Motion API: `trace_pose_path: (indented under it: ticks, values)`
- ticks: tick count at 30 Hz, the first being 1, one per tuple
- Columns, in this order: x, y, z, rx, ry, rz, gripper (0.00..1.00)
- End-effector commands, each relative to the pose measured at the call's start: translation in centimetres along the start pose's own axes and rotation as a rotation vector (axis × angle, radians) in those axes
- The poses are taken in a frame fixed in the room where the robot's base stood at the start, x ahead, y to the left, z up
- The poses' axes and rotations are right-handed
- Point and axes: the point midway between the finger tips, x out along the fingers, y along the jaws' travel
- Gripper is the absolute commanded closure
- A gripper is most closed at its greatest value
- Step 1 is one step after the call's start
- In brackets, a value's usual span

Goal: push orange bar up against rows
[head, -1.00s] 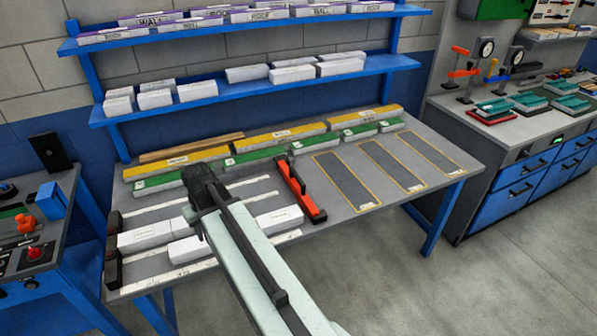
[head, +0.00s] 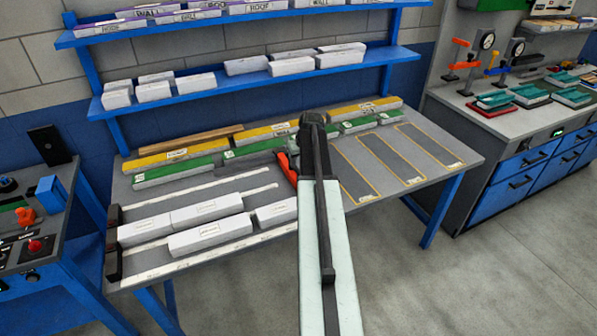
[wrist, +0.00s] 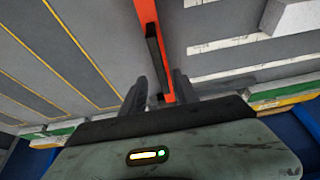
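The orange bar (head: 287,168) lies on the table to the right of rows of white blocks (head: 207,210). My arm hides its near part in the head view. In the wrist view the orange bar (wrist: 147,15), with a black strip along its side, runs down between my fingers. My gripper (wrist: 160,92) is open, with its two dark fingers apart on either side of the bar's end. Whether they touch the bar cannot be told. In the head view my gripper's fingers are hidden behind my wrist at the bar's far end.
A black stop (head: 113,250) stands at the rows' left end. Green strips (head: 180,172) and yellow strips (head: 170,156) line the table's back. Yellow-outlined dark panels (head: 428,147) lie flat on the right. Blue shelves (head: 240,82) with white boxes stand behind.

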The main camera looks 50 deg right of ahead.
Motion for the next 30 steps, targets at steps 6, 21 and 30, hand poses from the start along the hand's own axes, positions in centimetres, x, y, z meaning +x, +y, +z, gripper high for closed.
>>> trace_pose_path:
  ticks: [6, 21, 30]
  values:
    - [4.1, 0.0, 0.2, 0.000, 0.000, 0.000, 0.64]
    - [4.0, 0.1, 0.0, 0.001, 0.000, 0.000, 1.00]
    - [4.0, 0.1, 0.1, 0.001, 0.000, 0.001, 1.00]
